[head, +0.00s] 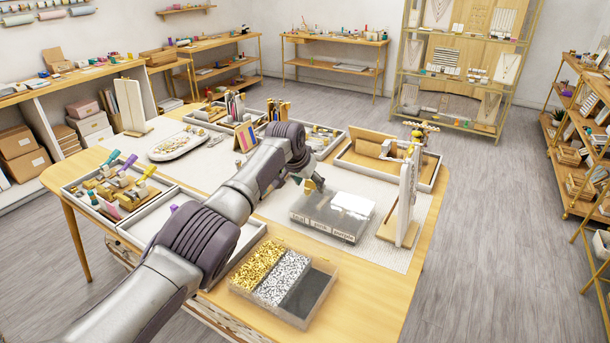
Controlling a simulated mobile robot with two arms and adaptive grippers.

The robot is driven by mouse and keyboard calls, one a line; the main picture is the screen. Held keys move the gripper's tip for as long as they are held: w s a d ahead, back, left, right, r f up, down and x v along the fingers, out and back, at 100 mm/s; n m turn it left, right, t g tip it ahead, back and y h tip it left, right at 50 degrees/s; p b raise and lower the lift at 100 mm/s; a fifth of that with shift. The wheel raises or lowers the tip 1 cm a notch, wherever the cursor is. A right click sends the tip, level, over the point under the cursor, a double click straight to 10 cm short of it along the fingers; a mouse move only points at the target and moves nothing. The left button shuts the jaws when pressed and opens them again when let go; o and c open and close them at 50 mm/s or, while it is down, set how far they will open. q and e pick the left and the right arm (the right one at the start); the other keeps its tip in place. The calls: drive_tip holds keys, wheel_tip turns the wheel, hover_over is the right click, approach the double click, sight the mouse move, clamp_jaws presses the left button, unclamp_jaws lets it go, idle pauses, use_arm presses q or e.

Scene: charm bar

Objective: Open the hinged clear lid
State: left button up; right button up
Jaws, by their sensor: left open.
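A clear box with a hinged clear lid (330,210) stands on the pale mat near the middle of the table. Its lid looks closed, and several small labels show along its front. My left arm reaches in from the lower left over the table. My left gripper (314,184) is open at the far left edge of the box, its fingers pointing down toward the lid. I cannot tell whether they touch it. My arm's wrist hides part of what lies behind. My right gripper is not in view.
A clear tray (307,311) of gold, silver and dark grey pieces sits in front of the box. A white upright display stand (403,205) is close on the right.

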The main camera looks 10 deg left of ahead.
use_arm(q)
drive_tip(key=v, duration=1.2)
drive_tip(key=shift+s+f, duration=0.1)
